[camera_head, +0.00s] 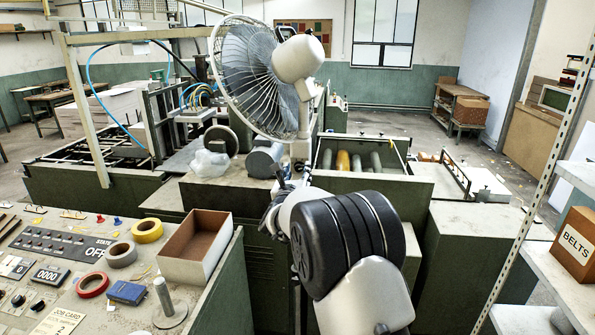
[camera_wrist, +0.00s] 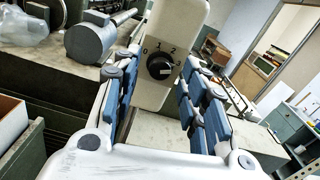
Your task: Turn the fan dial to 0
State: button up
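The fan (camera_head: 262,82) stands on the machine in the head view, with a round wire cage and a cream motor housing. Its black dial (camera_wrist: 160,66) is on the cream fan post (camera_wrist: 178,25) in the wrist view, with the marks 0, 1, 2 and 3 around its upper side. A pale mark on the dial seems to point right, towards 3, but it is small. My gripper (camera_wrist: 161,74) is open, with blue-padded fingers to the left and right of the dial, apart from it. In the head view my arm partly hides the gripper and the dial.
A control desk (camera_head: 95,262) at the left bears tape rolls (camera_head: 147,230) and an open cardboard box (camera_head: 196,246). A grey motor (camera_wrist: 92,40) lies left of the post. A shelf with a BELTS box (camera_head: 573,243) stands at the right.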

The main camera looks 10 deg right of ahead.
jog(key=shift+w+d, duration=0.15)
jog(key=shift+w, duration=0.35)
jog(key=shift+c, duration=0.6)
grip_shut()
